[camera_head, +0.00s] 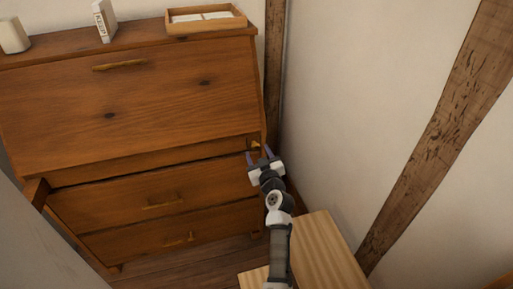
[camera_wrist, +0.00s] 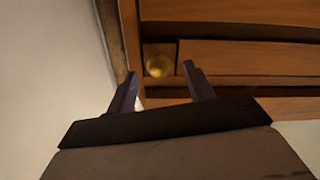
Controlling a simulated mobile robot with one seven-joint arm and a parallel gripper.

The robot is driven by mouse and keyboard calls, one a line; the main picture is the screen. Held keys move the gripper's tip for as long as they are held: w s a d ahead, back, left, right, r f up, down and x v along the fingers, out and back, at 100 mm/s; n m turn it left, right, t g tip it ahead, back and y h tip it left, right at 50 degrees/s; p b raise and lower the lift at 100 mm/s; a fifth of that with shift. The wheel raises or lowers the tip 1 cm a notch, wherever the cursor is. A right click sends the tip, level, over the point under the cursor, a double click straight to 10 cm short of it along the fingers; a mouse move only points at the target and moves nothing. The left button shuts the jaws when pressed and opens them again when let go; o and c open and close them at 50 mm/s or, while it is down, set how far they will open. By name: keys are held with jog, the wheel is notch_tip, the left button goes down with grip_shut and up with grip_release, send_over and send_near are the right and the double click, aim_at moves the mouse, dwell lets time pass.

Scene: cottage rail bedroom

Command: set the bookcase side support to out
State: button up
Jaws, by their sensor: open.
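The wooden bookcase (camera_head: 150,100) has a closed slanted front above drawers. At its right front corner, just below the slanted front, is a side support with a small brass knob (camera_head: 255,144). The support's end looks about level with the front there. In the wrist view the round knob (camera_wrist: 159,64) shows beyond and between my fingertips. My gripper (camera_head: 259,155) is open and empty, pointing at the knob, close in front of it. I cannot tell whether the fingers touch it. A wooden bar (camera_head: 36,193) sticks out at the bookcase's left front corner.
A white wall (camera_head: 340,110) and timber post (camera_head: 274,60) stand close to the right of the bookcase. A light wooden surface (camera_head: 325,250) lies beside my arm, lower right. A tray (camera_head: 207,29), book (camera_head: 105,20) and white cup-like object (camera_head: 14,36) stand on top.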

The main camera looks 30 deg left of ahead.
jog(key=shift+x, duration=1.35)
jog(key=shift+c, duration=0.2)
grip_shut()
